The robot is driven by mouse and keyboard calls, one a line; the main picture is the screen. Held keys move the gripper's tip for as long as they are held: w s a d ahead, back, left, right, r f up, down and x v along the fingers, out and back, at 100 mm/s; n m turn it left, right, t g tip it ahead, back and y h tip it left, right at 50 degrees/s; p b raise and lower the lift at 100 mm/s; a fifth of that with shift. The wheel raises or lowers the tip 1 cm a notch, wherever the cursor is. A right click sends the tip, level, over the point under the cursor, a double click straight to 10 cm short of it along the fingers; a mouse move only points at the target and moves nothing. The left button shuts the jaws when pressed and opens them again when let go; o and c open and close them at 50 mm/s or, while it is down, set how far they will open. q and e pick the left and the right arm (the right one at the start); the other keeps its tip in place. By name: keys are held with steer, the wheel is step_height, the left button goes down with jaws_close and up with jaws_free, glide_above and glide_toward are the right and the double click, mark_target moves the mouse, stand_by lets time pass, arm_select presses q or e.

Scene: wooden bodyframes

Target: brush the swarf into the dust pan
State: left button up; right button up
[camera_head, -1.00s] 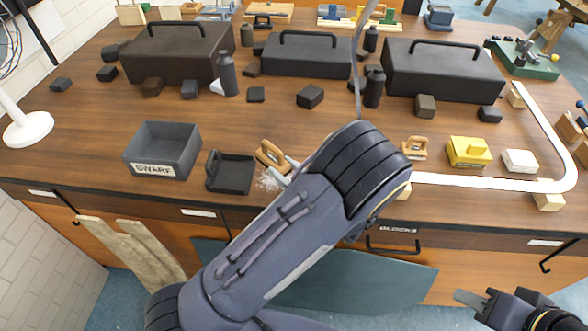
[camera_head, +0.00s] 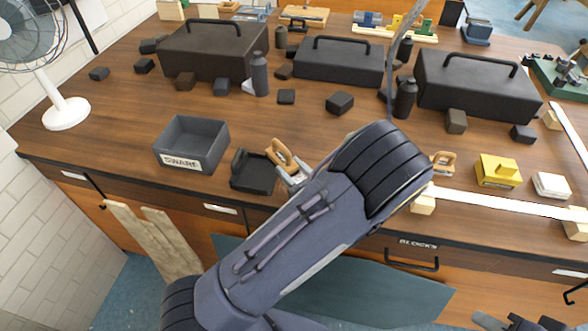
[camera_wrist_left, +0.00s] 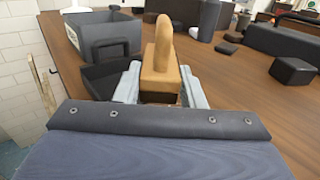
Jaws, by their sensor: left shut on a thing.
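My left gripper (camera_head: 294,178) is shut on a wooden-handled brush (camera_head: 285,156) at the table's front edge. In the left wrist view the brush handle (camera_wrist_left: 161,55) stands up between the grey fingers. The black dust pan (camera_head: 250,176) lies flat just left of the brush; it also shows in the left wrist view (camera_wrist_left: 98,82). I cannot tell whether brush and pan touch. The swarf cannot be made out; the brush, gripper and arm may cover it. My right gripper (camera_head: 500,322) is partly in view at the bottom right, apart from the table.
A grey open bin labelled SWARF (camera_head: 187,162) stands left of the pan. Black toolboxes (camera_head: 342,66), bottles (camera_head: 260,75) and dark blocks (camera_head: 339,103) stand farther back. A yellow block (camera_head: 497,173) and a white strip (camera_head: 490,202) lie right. A fan (camera_head: 66,113) stands at far left.

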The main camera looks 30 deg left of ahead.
arm_select(q)
steer(key=shift+r+p, duration=2.45)
steer(key=shift+r, duration=0.6)
step_height(320, 180, up, 3)
steer(key=p, duration=0.2)
steer(key=shift+p, duration=0.35)
